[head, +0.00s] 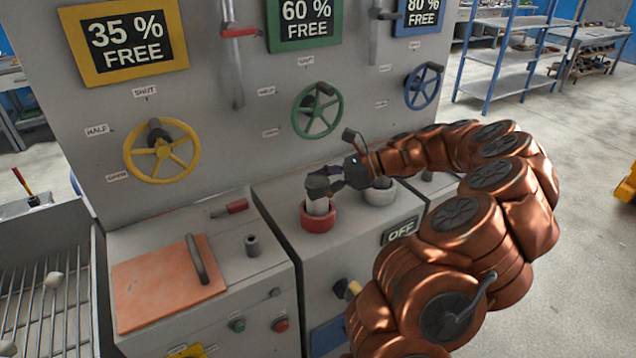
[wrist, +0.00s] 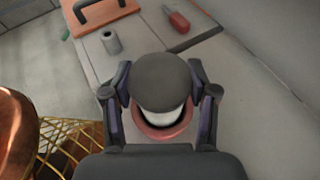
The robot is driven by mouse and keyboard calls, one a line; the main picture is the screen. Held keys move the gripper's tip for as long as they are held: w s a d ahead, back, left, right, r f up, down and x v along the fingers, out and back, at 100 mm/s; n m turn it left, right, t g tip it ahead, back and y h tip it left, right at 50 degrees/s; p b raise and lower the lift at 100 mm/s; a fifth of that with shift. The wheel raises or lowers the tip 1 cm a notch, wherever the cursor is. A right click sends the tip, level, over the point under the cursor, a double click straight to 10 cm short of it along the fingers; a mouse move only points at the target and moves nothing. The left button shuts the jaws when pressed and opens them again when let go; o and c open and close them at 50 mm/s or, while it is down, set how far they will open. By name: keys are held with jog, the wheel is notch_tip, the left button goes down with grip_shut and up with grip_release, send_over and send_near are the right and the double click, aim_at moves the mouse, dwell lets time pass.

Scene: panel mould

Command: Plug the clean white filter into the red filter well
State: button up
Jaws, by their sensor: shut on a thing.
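The white filter (head: 318,206) stands upright at the red filter well (head: 319,222) on the grey cabinet. Its lower end is inside the red ring; how deep it sits I cannot tell. In the wrist view the filter has a dark round cap (wrist: 160,82) and a white body (wrist: 160,122), with the red ring (wrist: 158,142) around and below it. My gripper (head: 324,184) is above the red well, shut on the filter's cap; the wrist view shows a finger on each side of it (wrist: 160,92).
A white well (head: 380,194) stands right of the red one, close to my wrist. Left are an orange lid with a handle (head: 170,282), a small grey cylinder (head: 252,246) and a red-handled tool (head: 232,208). Yellow (head: 162,152), green (head: 317,110) and blue (head: 423,87) handwheels line the panel behind.

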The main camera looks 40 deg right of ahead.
jog(key=shift+f, duration=0.55)
jog(key=o, duration=1.3)
jog(key=shift+o, duration=0.2)
jog(key=v, duration=1.2)
